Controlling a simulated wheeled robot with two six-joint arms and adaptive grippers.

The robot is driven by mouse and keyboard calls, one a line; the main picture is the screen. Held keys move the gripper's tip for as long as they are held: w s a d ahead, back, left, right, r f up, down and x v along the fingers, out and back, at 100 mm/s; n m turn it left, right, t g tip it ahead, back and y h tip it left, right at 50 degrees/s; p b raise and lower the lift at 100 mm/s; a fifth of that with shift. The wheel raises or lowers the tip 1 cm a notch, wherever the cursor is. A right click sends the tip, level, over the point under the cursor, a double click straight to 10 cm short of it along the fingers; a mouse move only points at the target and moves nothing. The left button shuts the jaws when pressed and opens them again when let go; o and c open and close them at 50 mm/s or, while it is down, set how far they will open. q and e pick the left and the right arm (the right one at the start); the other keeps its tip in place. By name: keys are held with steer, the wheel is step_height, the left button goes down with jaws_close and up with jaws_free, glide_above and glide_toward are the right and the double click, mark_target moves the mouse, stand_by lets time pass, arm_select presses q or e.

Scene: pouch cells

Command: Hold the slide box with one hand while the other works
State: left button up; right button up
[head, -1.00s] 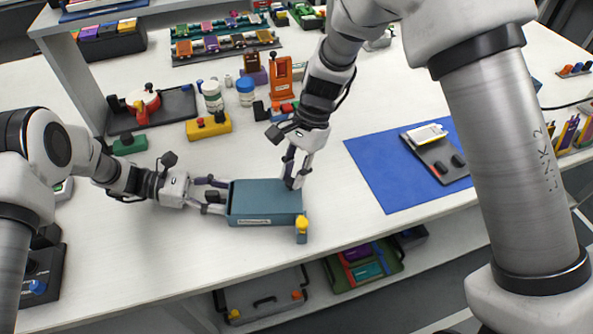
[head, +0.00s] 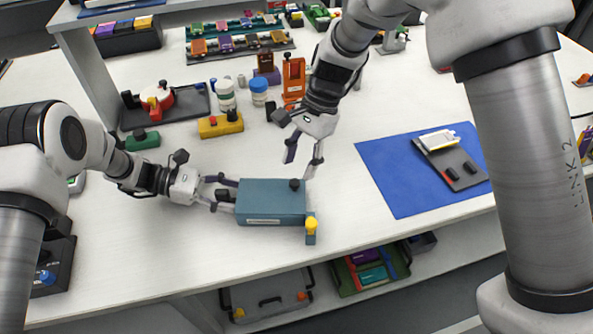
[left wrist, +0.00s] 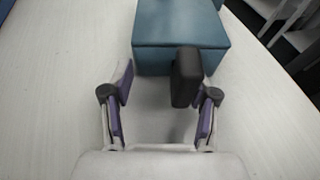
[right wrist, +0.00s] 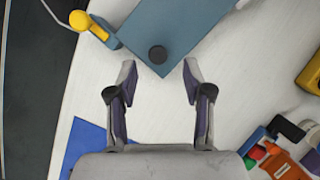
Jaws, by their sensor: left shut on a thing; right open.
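The slide box is a teal box (head: 270,207) on the white table near its front edge, with a pale label on its front side. A black knob (head: 294,185) stands on its top near the back right corner, and a yellow-headed lever (head: 311,226) is at its right end. My left gripper (head: 229,195) is shut on the black tab (left wrist: 187,77) at the box's left end; in the left wrist view the tab is nearer the right finger. My right gripper (head: 299,168) is open just behind and above the knob; in the right wrist view the knob (right wrist: 158,54) lies ahead of its spread fingers.
A blue mat (head: 395,195) with a dark fixture and a pale cell lies to the right. Behind stand a yellow block (head: 220,126), white-and-blue jars (head: 259,92) and an orange stand (head: 293,78). The table's front edge is close to the box.

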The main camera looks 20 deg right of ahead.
steer(key=v, duration=0.8)
steer(key=shift+r, duration=0.3)
